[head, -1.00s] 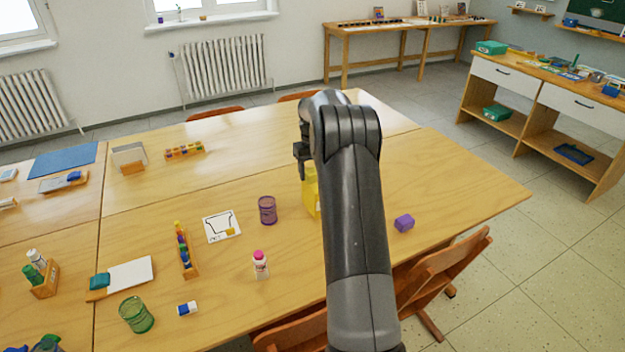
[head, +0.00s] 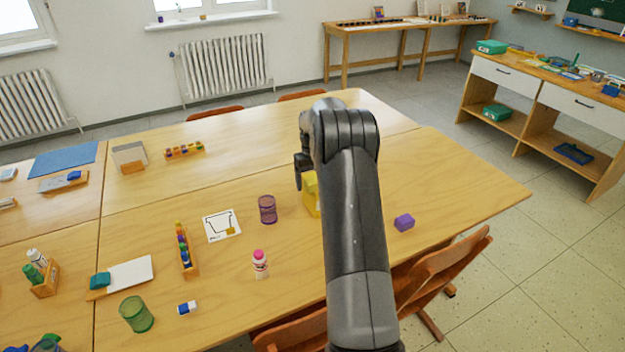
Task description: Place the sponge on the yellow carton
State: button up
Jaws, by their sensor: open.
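The yellow carton (head: 311,196) stands on the table, partly hidden behind my arm. My gripper (head: 299,184) points down at the upper left side of the carton. It is open, and only part of it shows past my arm. I cannot tell whether it touches the carton or whether anything is between its fingers.
A purple mesh cup (head: 267,209), a drawing card (head: 221,226) and a pink-capped bottle (head: 260,264) stand or lie left of the carton. A green cup (head: 137,314) is at the front left. Wooden chairs (head: 440,270) line the near edge. The table behind the carton is clear.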

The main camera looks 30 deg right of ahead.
aim_at(312, 178)
jog(key=shift+r, duration=0.1)
notch_tip(312, 178, up, 12)
jog(key=s+a+r+t, duration=0.1)
jog(key=s+a+r, duration=0.6)
jog(key=a+r, duration=0.25)
jog(key=s+a+r+t, duration=0.2)
jog(key=s+a+r, duration=0.4)
jog(key=s, duration=0.5)
jog(key=s+a+f+t, duration=0.1)
jog(key=s+a, duration=0.3)
jog(key=s, duration=0.8)
jog(key=s+a+f+t, duration=0.1)
jog(key=s+a+f, duration=0.3)
jog(key=s, duration=0.8)
jog(key=shift+a+t, duration=0.25)
jog(key=shift+t, duration=0.05)
jog(key=shift+o, duration=0.2)
jog(key=shift+s, duration=0.1)
